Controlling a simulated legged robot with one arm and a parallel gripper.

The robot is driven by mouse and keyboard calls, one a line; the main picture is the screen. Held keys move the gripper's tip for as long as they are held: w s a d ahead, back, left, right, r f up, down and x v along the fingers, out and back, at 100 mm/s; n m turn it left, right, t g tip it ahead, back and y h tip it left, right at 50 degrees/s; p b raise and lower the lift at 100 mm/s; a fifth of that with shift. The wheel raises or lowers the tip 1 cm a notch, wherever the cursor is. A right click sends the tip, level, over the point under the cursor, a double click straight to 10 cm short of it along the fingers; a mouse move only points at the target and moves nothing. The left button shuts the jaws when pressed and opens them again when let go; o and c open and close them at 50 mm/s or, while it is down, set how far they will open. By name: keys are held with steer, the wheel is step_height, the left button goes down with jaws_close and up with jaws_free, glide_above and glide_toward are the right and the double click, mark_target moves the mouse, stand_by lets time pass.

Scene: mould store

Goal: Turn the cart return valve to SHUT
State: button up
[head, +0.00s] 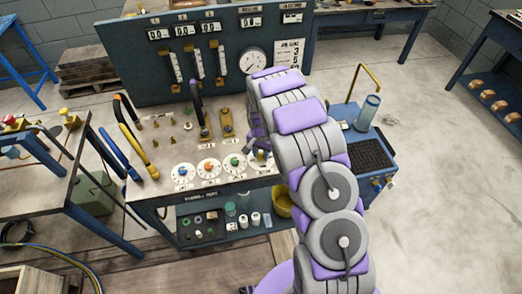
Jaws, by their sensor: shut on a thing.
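My gripper (261,151) is at the right end of the bench top, over the rightmost white dial (262,166). It is shut on what looks like that dial's blue knob, and the fingers and my arm hide much of both. To its left are three more white dials with a green knob (235,161), an orange knob (208,165) and a blue knob (183,171). Their labels are too small to read, so I cannot tell which is the cart return valve or where its pointer stands.
Behind the dials stand a dark-handled lever (196,98) and a brass fitting (227,122). A gauge panel (130,65) rises at the back.

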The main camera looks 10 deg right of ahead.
mark_target(261, 155)
steer(key=n+p, duration=0.2)
steer(key=n, duration=0.4)
steer(key=shift+r+n+p, duration=0.15)
steer(key=shift+n+p, duration=0.15)
steer(key=n+p, duration=0.1)
steer(key=n, duration=0.5)
steer(key=shift+w, duration=0.15)
steer(key=o, duration=1)
steer(key=shift+o, duration=0.2)
step_height(261, 155, up, 17)
steer(key=p, duration=0.1)
steer(key=shift+a+r, duration=0.1)
stand_by(0.4)
